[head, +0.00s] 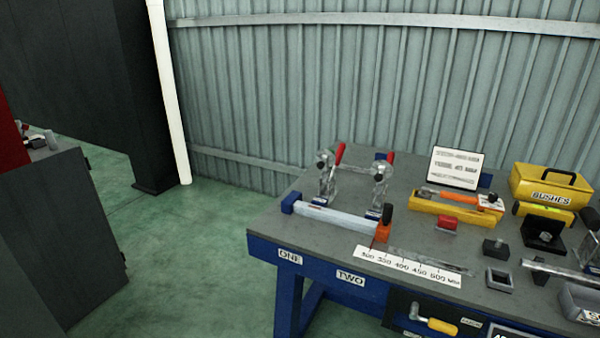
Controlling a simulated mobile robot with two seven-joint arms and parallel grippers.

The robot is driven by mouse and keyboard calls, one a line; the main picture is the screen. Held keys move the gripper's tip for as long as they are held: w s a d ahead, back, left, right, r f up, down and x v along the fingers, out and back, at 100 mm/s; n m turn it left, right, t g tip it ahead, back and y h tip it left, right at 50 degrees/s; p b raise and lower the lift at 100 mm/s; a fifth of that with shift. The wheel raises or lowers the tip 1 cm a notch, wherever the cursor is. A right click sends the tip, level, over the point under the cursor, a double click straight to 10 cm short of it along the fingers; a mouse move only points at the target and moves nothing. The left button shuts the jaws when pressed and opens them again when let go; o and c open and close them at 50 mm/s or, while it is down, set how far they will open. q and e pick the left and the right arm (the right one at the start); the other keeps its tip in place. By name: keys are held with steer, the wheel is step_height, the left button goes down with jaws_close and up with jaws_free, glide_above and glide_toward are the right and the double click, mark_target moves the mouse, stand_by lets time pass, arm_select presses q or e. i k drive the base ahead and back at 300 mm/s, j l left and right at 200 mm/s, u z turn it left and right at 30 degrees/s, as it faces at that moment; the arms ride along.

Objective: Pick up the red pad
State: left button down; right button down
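A small red block that looks like the red pad (447,224) lies on the grey top of the blue workbench (405,205). It sits just in front of a yellow tray (425,207) that holds an orange-handled tool (466,200). Bare bench top shows around its front and left side. Neither of my grippers shows in the head view.
A clamp fixture with red handles (340,153) and a grey bar (335,217) stand at the bench's left. A white scale strip (408,266) lies along the front. Dark blocks (496,247) and a yellow BUSHES box (551,185) stand right. Green floor (190,245) is clear left.

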mark_target(445, 223)
steer(key=z, duration=1.3)
